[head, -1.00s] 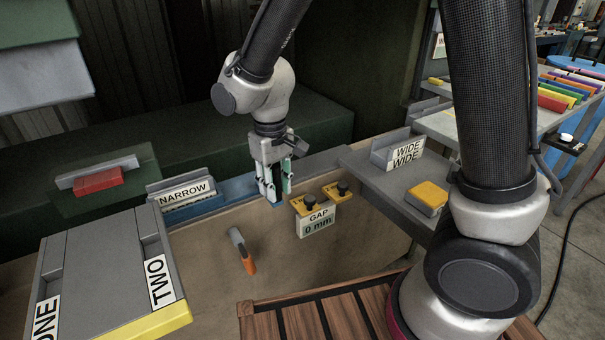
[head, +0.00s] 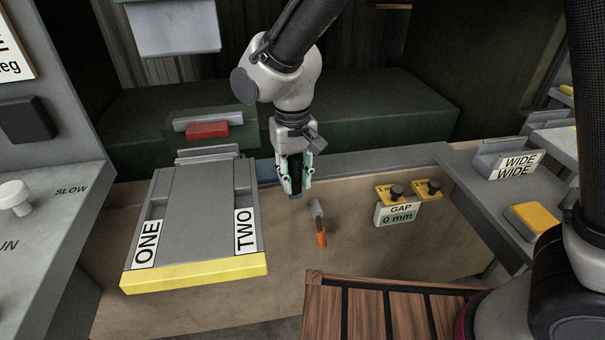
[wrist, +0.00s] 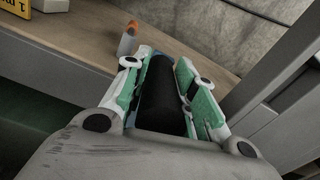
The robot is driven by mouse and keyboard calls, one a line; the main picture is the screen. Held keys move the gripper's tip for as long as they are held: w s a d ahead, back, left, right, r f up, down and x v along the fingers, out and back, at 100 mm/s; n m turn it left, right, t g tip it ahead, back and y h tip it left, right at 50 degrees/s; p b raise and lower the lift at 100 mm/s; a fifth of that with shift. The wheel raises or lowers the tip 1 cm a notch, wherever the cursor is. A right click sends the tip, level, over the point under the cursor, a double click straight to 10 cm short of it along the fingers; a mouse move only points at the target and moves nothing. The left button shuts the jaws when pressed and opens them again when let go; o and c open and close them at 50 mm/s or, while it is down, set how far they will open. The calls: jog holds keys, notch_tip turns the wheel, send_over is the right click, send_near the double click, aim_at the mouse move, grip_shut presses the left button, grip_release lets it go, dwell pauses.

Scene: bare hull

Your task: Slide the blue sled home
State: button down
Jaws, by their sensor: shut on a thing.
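My gripper (head: 296,186) points down at the rear ledge, right of the grey tray marked ONE and TWO. It is shut on a black upright grip (wrist: 160,95), which shows between its green-padded fingers in the wrist view. A blue part, seemingly the sled (head: 265,172), shows low behind and left of the gripper; blue also shows beside the black grip in the wrist view (wrist: 147,50). Most of the blue part is hidden by the gripper and tray. I cannot tell whether the black grip is fixed to it.
The grey tray (head: 200,215) with a yellow front edge stands close at left. An orange-tipped grey lever (head: 318,225) is just right of the gripper. A GAP sign reading 0 mm (head: 397,213) hangs under yellow clamps (head: 408,190). A WIDE holder (head: 505,160) stands at right.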

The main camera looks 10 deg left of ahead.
jog(key=shift+s+a, duration=0.1)
jog(key=shift+a, duration=0.1)
jog(key=c, duration=1.1)
grip_release()
jog(key=shift+a, duration=0.15)
jog(key=shift+c, duration=0.2)
jog(key=shift+r, duration=0.15)
jog(key=shift+r, duration=0.35)
notch_tip(320, 180, up, 11)
jog(key=shift+r, duration=0.1)
